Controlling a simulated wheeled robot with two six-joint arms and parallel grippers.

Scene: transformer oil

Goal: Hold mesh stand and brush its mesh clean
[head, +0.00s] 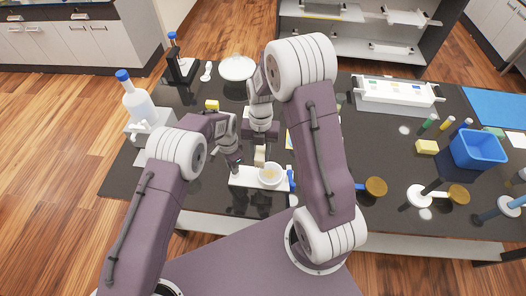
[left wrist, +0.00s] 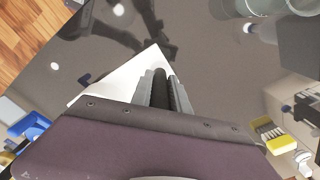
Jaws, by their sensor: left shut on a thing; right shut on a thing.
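The mesh stand has a white base plate (head: 243,180) and a white ring with a yellowish middle (head: 271,174) at its right end. My left gripper (head: 236,167) is shut on the stand's dark post at the plate's left part. In the left wrist view its fingers (left wrist: 160,88) close around the dark post above the white plate (left wrist: 120,78). My right gripper (head: 260,143) is shut on a small pale block, seemingly the brush (head: 260,156), just above and behind the ring. Whether it touches the mesh cannot be told.
A bottle with a blue cap (head: 137,104) stands at the left. A blue bin (head: 478,149), a yellow block (head: 427,147) and a brown disc with blue handle (head: 376,187) lie to the right. A white rack (head: 398,91) is at the back right. My right arm hides part of the table.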

